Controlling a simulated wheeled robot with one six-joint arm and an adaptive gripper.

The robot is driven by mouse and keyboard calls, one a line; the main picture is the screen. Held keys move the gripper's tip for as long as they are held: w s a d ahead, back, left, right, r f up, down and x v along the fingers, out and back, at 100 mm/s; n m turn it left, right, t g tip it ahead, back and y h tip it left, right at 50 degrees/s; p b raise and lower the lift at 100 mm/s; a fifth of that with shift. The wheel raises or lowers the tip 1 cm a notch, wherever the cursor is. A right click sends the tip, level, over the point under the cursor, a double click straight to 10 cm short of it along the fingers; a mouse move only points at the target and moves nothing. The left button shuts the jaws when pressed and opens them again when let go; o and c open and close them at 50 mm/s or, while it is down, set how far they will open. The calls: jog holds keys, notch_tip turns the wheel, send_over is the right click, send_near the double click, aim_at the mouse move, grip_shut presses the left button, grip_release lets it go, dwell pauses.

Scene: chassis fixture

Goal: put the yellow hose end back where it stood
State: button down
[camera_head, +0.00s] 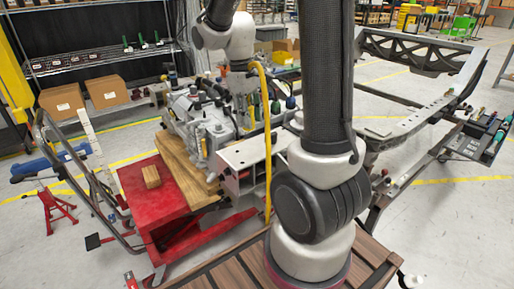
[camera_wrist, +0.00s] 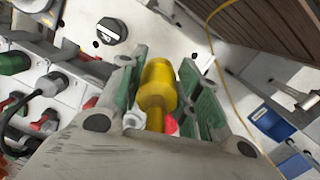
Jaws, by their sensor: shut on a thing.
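The yellow hose end (camera_wrist: 157,84) sits between the green-padded fingers of my gripper (camera_wrist: 160,78) in the wrist view. The fingers are shut on it, and its lower part runs down behind the grey gripper body. In the head view my gripper (camera_head: 240,76) is above the engine and fixture area, left of my arm's dark upright link. A yellow hose (camera_head: 264,112) arches from beside the gripper and hangs down past the white beam. The hose end itself cannot be made out there. I cannot tell which spot it stood in.
The engine (camera_head: 200,122) rests on wooden blocks on a red lift table (camera_head: 150,200). Green and dark connectors (camera_wrist: 14,62) crowd the left of the wrist view. A round black cap (camera_wrist: 111,30) lies on a pale surface ahead. The chassis frame (camera_head: 405,125) stands at right.

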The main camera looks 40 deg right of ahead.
notch_tip(320, 180, down, 8)
jog(key=shift+f, duration=0.15)
jog(key=shift+f, duration=0.1)
jog(key=c, duration=1)
grip_release()
